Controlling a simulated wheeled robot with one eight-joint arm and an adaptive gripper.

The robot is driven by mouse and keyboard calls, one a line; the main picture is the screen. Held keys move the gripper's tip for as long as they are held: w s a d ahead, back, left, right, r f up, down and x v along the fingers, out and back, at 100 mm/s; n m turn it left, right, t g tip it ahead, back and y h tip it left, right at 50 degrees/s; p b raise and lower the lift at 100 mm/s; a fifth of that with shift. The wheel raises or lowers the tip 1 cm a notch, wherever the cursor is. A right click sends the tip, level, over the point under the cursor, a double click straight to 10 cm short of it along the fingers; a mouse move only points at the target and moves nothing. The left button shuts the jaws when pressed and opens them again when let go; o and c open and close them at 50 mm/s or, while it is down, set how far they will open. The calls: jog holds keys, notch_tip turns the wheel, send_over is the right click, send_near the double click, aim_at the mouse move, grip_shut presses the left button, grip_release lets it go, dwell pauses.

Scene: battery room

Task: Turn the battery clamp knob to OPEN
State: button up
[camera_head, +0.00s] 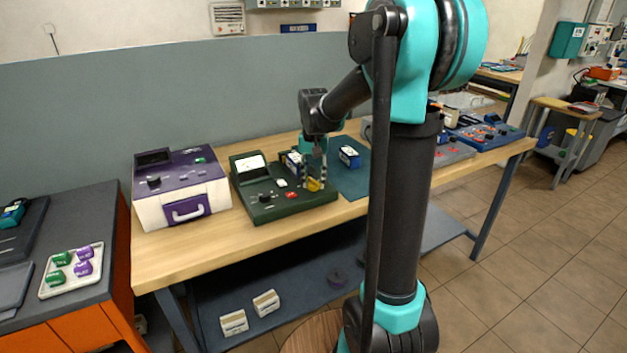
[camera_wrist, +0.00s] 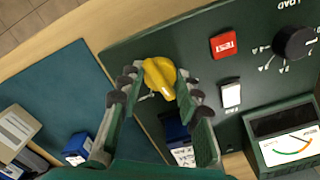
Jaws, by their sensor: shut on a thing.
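The yellow clamp knob (camera_wrist: 160,80) sits on the panel of the dark green tester (camera_wrist: 200,45). It also shows as a small yellow spot in the head view (camera_head: 314,184). My gripper (camera_wrist: 157,88) is over the knob, with its two fingers on either side of it and shut on it. In the head view my gripper (camera_head: 315,176) points down at the right part of the green tester (camera_head: 270,209). A blue battery (camera_wrist: 179,140) shows between the fingers, beside the knob. The OPEN mark cannot be read in either view.
The tester also carries a red TEST button (camera_wrist: 223,45), a white switch (camera_wrist: 230,94), a black LOAD knob (camera_wrist: 294,42) and a meter (camera_wrist: 290,145). Another blue battery (camera_head: 349,156) stands on the teal mat (camera_head: 350,184). A purple and white device (camera_head: 180,188) stands left of the tester.

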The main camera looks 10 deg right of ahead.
aim_at(314, 180)
jog(key=n, duration=0.6)
jog(key=shift+n, duration=0.3)
dwell(0.5)
jog(key=o, duration=1.2)
jog(key=shift+c, duration=0.2)
notch_tip(314, 180, up, 12)
jog(key=s+d+f+m+t, duration=0.1)
jog(key=s+d+f+t, duration=0.1)
jog(key=s+f, duration=0.9)
jog(key=s+d+f+m+t, duration=0.2)
jog(key=s+f, duration=0.9)
jog(key=shift+f, duration=0.2)
